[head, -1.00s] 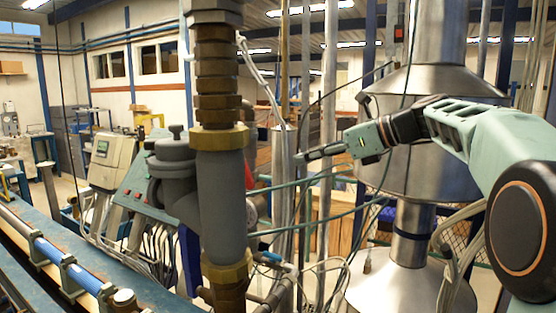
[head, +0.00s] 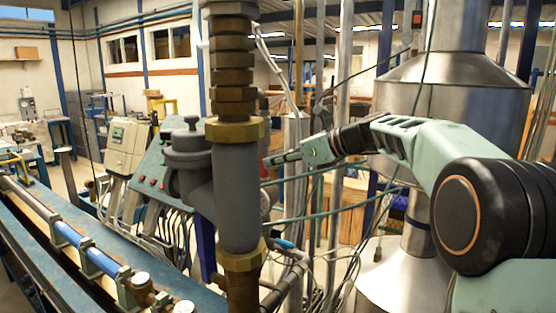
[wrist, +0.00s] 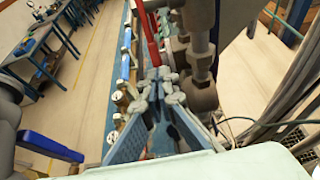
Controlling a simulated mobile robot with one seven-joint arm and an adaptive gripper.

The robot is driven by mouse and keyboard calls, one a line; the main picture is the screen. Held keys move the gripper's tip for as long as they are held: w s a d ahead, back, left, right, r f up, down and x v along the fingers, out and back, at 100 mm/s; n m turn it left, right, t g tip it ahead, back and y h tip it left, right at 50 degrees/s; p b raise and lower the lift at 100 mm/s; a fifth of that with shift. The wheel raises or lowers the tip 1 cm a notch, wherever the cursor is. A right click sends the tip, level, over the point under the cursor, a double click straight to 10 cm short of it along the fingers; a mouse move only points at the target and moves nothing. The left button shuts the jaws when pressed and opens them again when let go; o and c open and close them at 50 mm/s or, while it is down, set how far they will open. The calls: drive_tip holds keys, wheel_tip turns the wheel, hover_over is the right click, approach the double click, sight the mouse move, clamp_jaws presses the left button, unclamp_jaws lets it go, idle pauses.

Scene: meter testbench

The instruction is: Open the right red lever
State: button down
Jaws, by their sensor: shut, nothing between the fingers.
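A red lever (wrist: 150,40) shows in the wrist view as a long narrow bar just beyond my fingertips. In the head view a small red part (head: 264,166), which looks like the same lever, shows at the right edge of the grey vertical pipe, which hides the rest. My gripper (head: 270,160) is shut and empty, its tips close beside this red part. In the wrist view my gripper (wrist: 158,76) points towards the lever's near end. I cannot tell whether they touch.
The thick grey pipe (head: 237,195) with brass fittings stands just left of my gripper. Thin cables and conduits run below my arm. A large metal cylinder (head: 450,100) stands behind my arm. A blue lever (wrist: 50,146) lies at lower left in the wrist view.

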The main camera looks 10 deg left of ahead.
sight(263, 168)
drive_tip(key=shift+f, duration=0.15)
drive_tip(key=a+f+y+b, duration=0.1)
drive_tip(key=b, duration=0.3)
drive_tip(key=f+t+y+b, duration=0.1)
drive_tip(key=y+b, duration=0.1)
drive_tip(key=b, duration=0.2)
drive_tip(key=shift+w+a+f, duration=0.1)
drive_tip(key=shift+w+a, duration=0.2)
drive_tip(key=shift+a, duration=0.1)
drive_tip(key=shift+a+y, duration=0.25)
drive_tip(key=shift+y, duration=0.05)
drive_tip(key=shift+w+a+p, duration=0.15)
drive_tip(key=shift+a+p, duration=0.05)
drive_tip(key=shift+p, duration=0.15)
drive_tip(key=shift+a, duration=0.15)
drive_tip(key=shift+d, duration=0.2)
